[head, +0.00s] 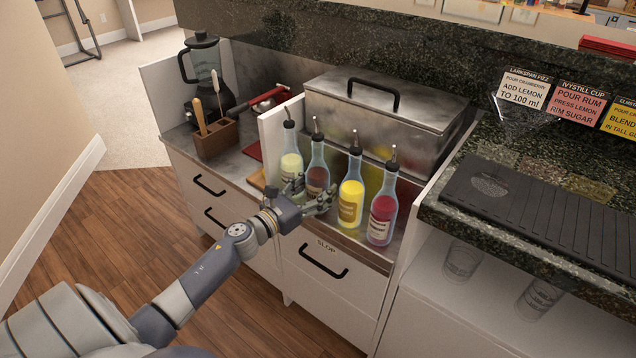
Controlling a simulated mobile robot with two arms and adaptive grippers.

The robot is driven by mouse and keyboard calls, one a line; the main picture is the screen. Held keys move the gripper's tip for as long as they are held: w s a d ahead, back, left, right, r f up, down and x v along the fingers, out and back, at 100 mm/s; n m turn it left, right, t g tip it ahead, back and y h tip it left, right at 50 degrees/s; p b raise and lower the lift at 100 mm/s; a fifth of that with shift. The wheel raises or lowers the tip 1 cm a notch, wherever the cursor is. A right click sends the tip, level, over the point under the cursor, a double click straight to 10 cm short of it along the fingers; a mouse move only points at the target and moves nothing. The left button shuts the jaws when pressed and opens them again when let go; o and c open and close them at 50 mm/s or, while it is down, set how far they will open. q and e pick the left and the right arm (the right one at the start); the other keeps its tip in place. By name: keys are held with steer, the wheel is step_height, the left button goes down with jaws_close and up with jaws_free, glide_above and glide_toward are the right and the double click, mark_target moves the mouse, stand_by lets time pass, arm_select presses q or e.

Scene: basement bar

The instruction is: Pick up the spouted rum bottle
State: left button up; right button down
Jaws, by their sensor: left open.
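Several clear bottles with dark pour spouts stand in a row along the front of the steel counter. From left they hold pale green liquid (291,163), brown-red liquid (317,176), yellow liquid (351,202) and dark red liquid (381,216). The brown-red one looks like the rum, but its label is too small to read. My left gripper (318,198) is open in front of this bottle's lower part and hides some of it. Whether they touch is unclear. My right gripper is out of view.
A lidded steel box (388,113) stands behind the bottles. A white divider (270,140) rises to their left, with a wooden utensil holder (217,138) and a blender (205,75) beyond. A granite ledge with a black mat (545,215) lies to the right.

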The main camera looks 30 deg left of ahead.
arm_select(q)
steer(key=shift+w+d, duration=0.1)
steer(key=shift+w, duration=0.3)
steer(key=c, duration=1.3)
steer(key=shift+o, duration=0.2)
steer(key=shift+r, duration=0.1)
steer(key=shift+r, duration=0.1)
